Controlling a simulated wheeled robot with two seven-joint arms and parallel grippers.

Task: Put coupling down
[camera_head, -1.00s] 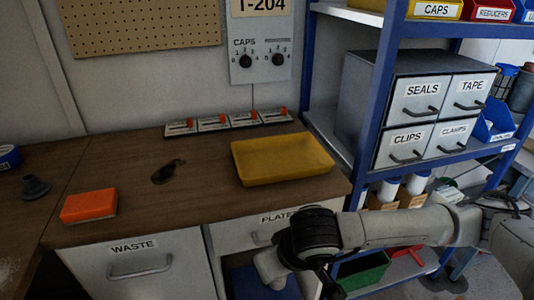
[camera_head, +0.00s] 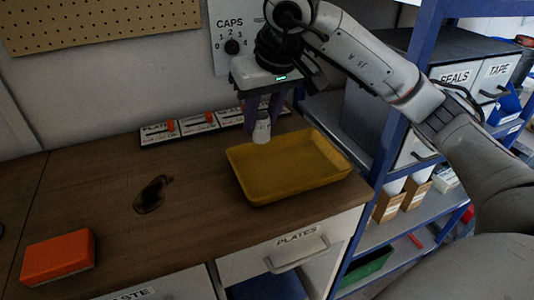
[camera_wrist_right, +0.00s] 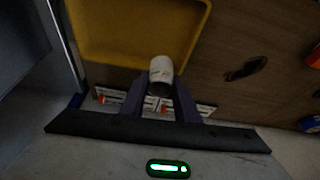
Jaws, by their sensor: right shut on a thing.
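The coupling, a small whitish cylinder (camera_head: 262,128), is between the fingers of my right gripper (camera_head: 262,112). My right gripper is shut on it and holds it upright above the back left edge of the yellow tray (camera_head: 240,182). The coupling also shows in the right wrist view (camera_wrist_right: 161,70), between the two purple fingers, with the yellow tray (camera_wrist_right: 90,45) beyond it. The tray looks empty. My left gripper is in neither view.
A row of plates with red-orange levers (camera_head: 203,122) runs along the back of the worktop. An orange block (camera_head: 58,257) lies at the front left and a dark smudge-like item (camera_head: 151,194) lies mid-table. A blue shelf unit (camera_head: 385,125) stands at the right.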

